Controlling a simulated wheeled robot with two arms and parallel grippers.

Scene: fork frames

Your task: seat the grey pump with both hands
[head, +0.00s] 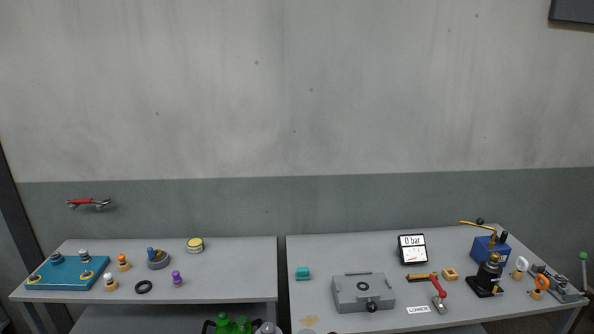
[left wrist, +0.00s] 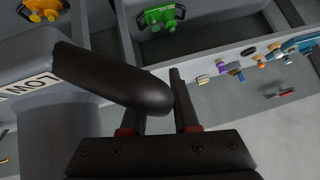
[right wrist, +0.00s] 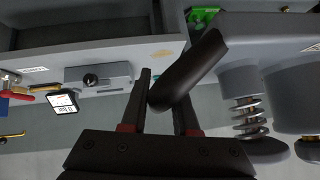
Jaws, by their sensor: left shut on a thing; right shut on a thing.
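The grey pump (left wrist: 55,125) is large and close at the left of the left wrist view, with a partly cut label reading "LOW". It also fills the right side of the right wrist view (right wrist: 250,80), with a coil spring below. My left gripper (left wrist: 158,95) is shut on a black rounded handle (left wrist: 105,78) beside the body. My right gripper (right wrist: 163,90) is shut on another black handle (right wrist: 190,68). Handles partly hide the fingers. Neither gripper shows in the head view. The pump's underside and seat cannot be made out.
A green item (head: 225,325) with black handles sits low in the head view; an orange one (left wrist: 45,10) is near it. The right table (head: 330,275) bears a grey block (head: 350,300), a "0 bar" gauge (head: 412,249) and a red lever (head: 438,287). The left table bears a blue tray (head: 65,283).

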